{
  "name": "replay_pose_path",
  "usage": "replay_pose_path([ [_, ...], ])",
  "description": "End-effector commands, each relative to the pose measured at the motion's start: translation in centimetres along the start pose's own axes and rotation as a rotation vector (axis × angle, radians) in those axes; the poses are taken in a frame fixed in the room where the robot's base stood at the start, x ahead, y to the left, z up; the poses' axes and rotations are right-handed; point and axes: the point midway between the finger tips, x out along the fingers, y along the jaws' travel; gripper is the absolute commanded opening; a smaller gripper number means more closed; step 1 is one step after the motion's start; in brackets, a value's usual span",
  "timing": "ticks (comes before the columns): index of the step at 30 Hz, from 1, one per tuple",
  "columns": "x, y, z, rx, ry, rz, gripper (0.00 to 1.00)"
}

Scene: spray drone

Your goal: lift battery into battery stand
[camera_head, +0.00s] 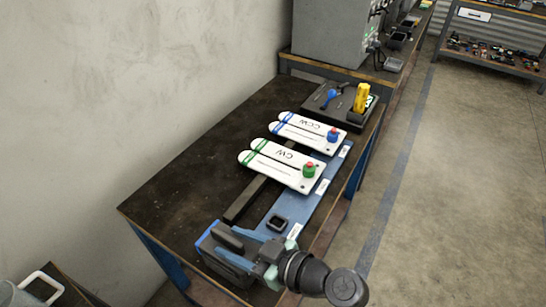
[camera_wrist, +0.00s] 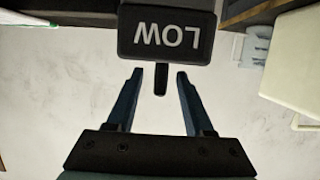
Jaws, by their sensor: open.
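In the wrist view a dark block labelled LOW (camera_wrist: 166,36), upside down in the picture, appears to be the battery. A narrow dark grip juts from it towards my gripper (camera_wrist: 160,75). My two blue fingers are apart, one on each side of this grip, with clear gaps. In the head view my gripper (camera_head: 225,240) is at the near end of the bench, around a dark piece (camera_head: 228,238) beside a blue-edged dark box (camera_head: 207,236). I cannot tell whether that box is the battery stand. The battery's lower part is hidden.
The dark bench (camera_head: 185,185) carries a blue strip (camera_head: 308,215) with a small dark square holder (camera_head: 277,223). White CW (camera_head: 285,168) and CCW (camera_head: 310,132) boards lie farther back. A black tray (camera_head: 340,115) holds a yellow tool (camera_head: 361,97). The wall stands left; the floor right is clear.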

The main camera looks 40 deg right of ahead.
Motion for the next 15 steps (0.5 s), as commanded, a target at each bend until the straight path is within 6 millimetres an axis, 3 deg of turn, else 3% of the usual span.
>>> replay_pose_path([
  [9, -7.1, 0.1, 0.0, -0.003, 0.003, 0.006, 0.52],
  [15, -10.0, 0.1, -0.1, -0.002, 0.003, 0.004, 0.52],
])
